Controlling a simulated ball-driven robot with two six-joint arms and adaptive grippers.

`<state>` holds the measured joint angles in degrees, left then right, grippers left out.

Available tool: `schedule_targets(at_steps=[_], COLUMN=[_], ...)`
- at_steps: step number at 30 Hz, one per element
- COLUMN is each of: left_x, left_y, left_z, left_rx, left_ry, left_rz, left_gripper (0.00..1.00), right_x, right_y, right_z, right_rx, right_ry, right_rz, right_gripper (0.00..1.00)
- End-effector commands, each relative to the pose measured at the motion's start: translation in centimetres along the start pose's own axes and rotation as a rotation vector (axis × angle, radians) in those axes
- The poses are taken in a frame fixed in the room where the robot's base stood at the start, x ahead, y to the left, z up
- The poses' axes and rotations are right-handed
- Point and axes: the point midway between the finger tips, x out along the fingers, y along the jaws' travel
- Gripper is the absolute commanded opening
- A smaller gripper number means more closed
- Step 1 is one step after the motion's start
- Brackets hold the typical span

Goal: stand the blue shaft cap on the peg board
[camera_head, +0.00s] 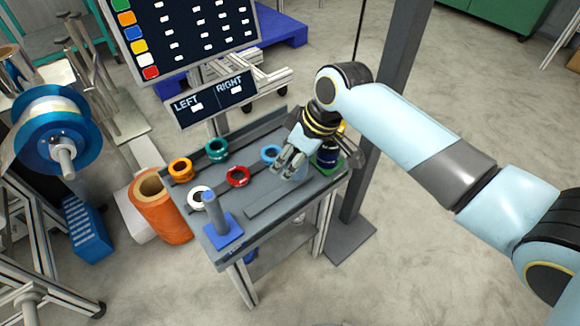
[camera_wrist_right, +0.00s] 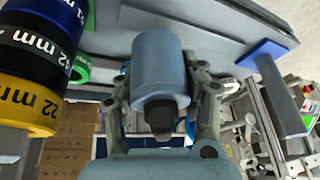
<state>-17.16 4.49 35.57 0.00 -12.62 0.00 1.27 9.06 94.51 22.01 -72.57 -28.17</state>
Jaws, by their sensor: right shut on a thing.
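My right gripper (camera_head: 287,172) hangs over the right part of the grey work table (camera_head: 262,228). In the right wrist view its fingers (camera_wrist_right: 162,112) are closed on the sides of a light blue cylinder, the blue shaft cap (camera_wrist_right: 160,62). In the head view the cap is largely hidden by the fingers. A long grey flat strip (camera_head: 270,208) lies on the table near its front edge; I cannot tell whether it is the peg board. My left gripper is not in view.
A grey post on a blue base (camera_head: 222,232) stands at the table's front left corner. Orange (camera_head: 180,168), green (camera_head: 217,149), red (camera_head: 238,177), white (camera_head: 199,197) and light blue (camera_head: 270,153) rings lie on the table. Stacked thick rings (camera_head: 327,157) stand right of my gripper.

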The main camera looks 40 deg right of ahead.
Motion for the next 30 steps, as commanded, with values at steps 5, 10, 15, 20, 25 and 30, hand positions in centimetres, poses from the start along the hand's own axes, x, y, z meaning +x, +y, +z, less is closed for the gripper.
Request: schedule_targets(at_steps=[5,10,15,20,25,30], left_x=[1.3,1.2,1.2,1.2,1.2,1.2], left_y=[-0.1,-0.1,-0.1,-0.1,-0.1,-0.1], left_z=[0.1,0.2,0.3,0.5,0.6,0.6], left_rx=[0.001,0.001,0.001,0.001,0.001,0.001], left_ry=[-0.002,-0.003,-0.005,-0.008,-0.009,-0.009], left_rz=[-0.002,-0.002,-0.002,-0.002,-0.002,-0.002], left_gripper=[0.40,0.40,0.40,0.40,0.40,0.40], right_x=[2.8,2.8,3.0,3.0,3.0,2.9], right_y=[0.1,0.1,0.1,0.1,0.1,0.1], right_z=[1.3,1.2,1.3,1.4,1.4,1.3], right_rx=[0.001,0.000,0.000,0.001,0.001,0.001], right_ry=[-0.003,0.001,0.000,-0.001,-0.001,-0.001], right_rz=[-0.002,0.000,0.000,-0.001,-0.001,0.000], right_gripper=[0.00,0.00,0.00,0.57,0.64,0.64])
